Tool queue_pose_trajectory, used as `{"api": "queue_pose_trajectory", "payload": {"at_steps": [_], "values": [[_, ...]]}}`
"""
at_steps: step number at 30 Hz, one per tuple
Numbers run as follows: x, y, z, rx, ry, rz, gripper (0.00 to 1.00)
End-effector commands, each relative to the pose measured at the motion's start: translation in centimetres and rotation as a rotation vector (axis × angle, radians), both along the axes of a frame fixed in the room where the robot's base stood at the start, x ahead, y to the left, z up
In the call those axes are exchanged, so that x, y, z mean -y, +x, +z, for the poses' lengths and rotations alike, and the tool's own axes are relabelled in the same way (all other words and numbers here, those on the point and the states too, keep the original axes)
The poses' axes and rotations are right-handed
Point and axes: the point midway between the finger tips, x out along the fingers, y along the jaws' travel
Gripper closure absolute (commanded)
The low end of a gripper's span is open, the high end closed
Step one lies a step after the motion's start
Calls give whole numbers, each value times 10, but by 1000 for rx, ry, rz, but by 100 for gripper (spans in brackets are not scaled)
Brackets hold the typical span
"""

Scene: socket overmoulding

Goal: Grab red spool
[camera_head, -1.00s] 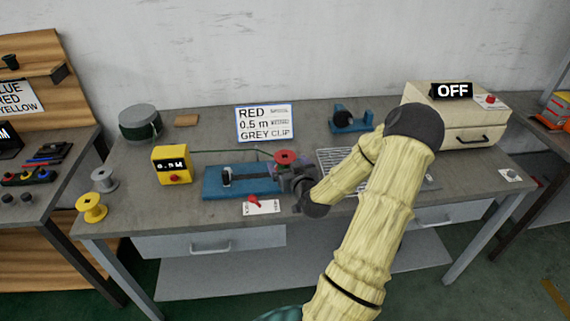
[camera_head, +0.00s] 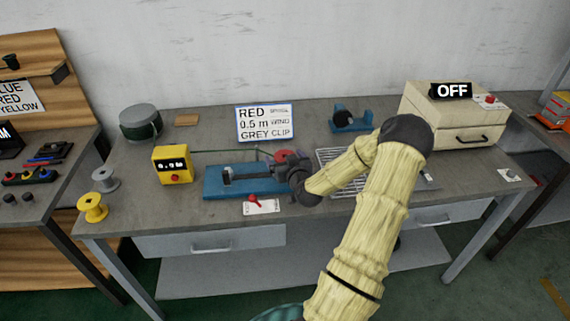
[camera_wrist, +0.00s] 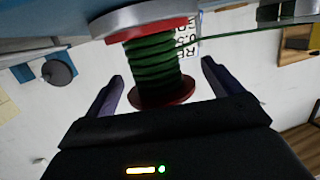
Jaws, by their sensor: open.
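The red spool (camera_wrist: 160,62) is wound with green wire and shows large in the wrist view, its flange against a grey disc (camera_wrist: 150,16). A green strand runs off it to the right. My gripper (camera_wrist: 162,72) is open, with one finger on each side of the spool; I cannot tell whether either finger touches it. In the head view only part of the red spool (camera_head: 284,154) shows behind my gripper (camera_head: 279,165), above the right end of the blue winding fixture (camera_head: 212,180).
A yellow counter box (camera_head: 172,165) stands left of the blue fixture. A small red lever (camera_head: 254,198) is in front of it. A sign (camera_head: 266,122) reading RED, 0.5 m, GREY CLIP stands behind. Yellow (camera_head: 93,207) and grey (camera_head: 104,179) spools sit at the left edge.

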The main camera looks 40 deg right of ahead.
Motion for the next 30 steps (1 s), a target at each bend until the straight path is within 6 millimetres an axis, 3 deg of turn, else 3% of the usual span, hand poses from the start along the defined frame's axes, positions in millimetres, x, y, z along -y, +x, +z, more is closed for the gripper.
{"api": "queue_pose_trajectory", "payload": {"at_steps": [3,10,22,30], "values": [[0,0,0,0,0,0,11],[0,0,0,0,0,0,56],[0,0,6,0,-2,0,57],[0,0,42,2,-6,1,57]]}}
